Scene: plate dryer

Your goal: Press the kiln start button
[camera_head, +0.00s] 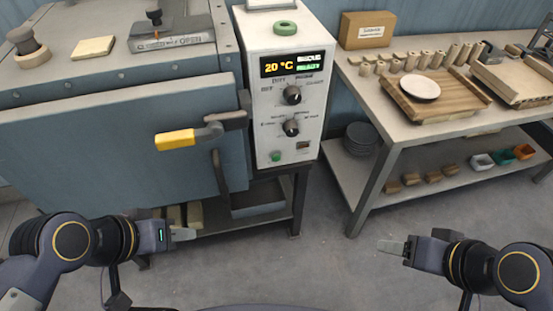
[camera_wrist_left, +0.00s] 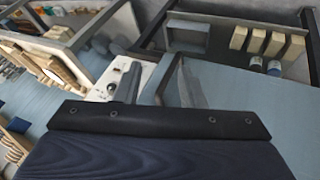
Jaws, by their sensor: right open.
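The kiln's white control box (camera_head: 285,95) stands right of its blue-grey door (camera_head: 120,130). Its display (camera_head: 292,64) reads 20 °C. A green round button (camera_head: 276,156) sits low on the front, left of a small dark reddish switch (camera_head: 303,146). My left gripper (camera_head: 185,234) is below the kiln door, low and left of the green button, apart from it. Its fingers overlap, so its opening is unclear. My right gripper (camera_head: 390,247) is open and empty, low and right of the box.
The yellow-ended door handle (camera_head: 178,140) sticks out left of the control box. Two black knobs (camera_head: 292,95) sit above the button. A workbench (camera_head: 395,125) with wooden pieces and a white plate (camera_head: 420,88) stands at the right. The floor (camera_head: 320,250) between my grippers is clear.

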